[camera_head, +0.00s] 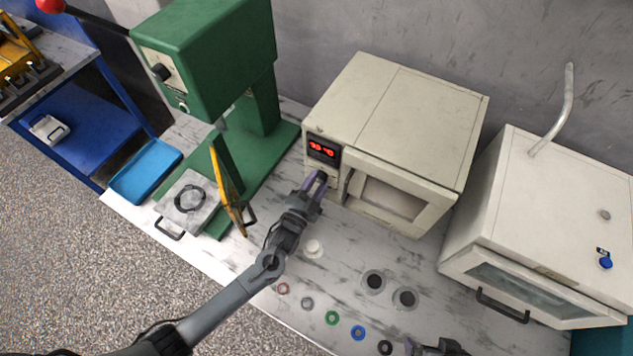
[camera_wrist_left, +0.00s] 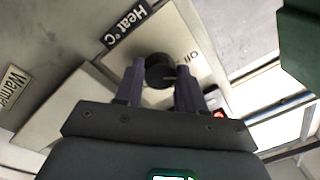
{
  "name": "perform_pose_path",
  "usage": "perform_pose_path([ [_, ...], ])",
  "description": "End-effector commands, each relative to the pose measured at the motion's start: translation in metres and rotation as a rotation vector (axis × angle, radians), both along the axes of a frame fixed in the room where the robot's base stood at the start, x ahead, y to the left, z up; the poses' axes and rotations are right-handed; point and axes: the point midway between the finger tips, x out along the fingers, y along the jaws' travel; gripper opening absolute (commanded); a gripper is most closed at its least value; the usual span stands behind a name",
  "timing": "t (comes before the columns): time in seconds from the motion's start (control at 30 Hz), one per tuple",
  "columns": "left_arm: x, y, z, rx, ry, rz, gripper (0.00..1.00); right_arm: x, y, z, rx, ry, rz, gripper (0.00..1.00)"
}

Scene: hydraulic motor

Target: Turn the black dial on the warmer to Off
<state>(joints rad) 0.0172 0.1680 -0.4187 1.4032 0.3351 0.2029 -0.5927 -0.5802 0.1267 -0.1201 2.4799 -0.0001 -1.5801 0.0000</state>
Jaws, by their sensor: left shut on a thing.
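The warmer (camera_head: 415,110) is a cream box with a lit red display (camera_head: 322,150) at the back middle. Part of my right gripper (camera_head: 432,347) shows at the bottom edge.
A green press (camera_head: 215,60) stands left of the warmer, with a yellow guard (camera_head: 226,190). A second cream cabinet (camera_head: 550,210) stands right. Several small rings, including a green one (camera_head: 332,318), lie along the table front. A red light (camera_wrist_left: 219,114) shows beside the left gripper.

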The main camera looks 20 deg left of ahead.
Motion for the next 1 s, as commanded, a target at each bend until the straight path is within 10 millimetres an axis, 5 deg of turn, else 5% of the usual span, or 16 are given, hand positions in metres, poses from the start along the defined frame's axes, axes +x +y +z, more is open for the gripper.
perform_pose_path([
  [0.4,-0.0001,-0.0003,-0.0002,-0.235,0.032,0.001,0.09,0.0000,0.0007,0.0046,0.003,0.000,-0.002,1.00],
  [1.0,-0.0002,-0.0003,-0.0008,-0.285,0.039,0.001,0.09,0.0001,0.0024,0.0053,0.011,0.001,-0.007,1.00],
])
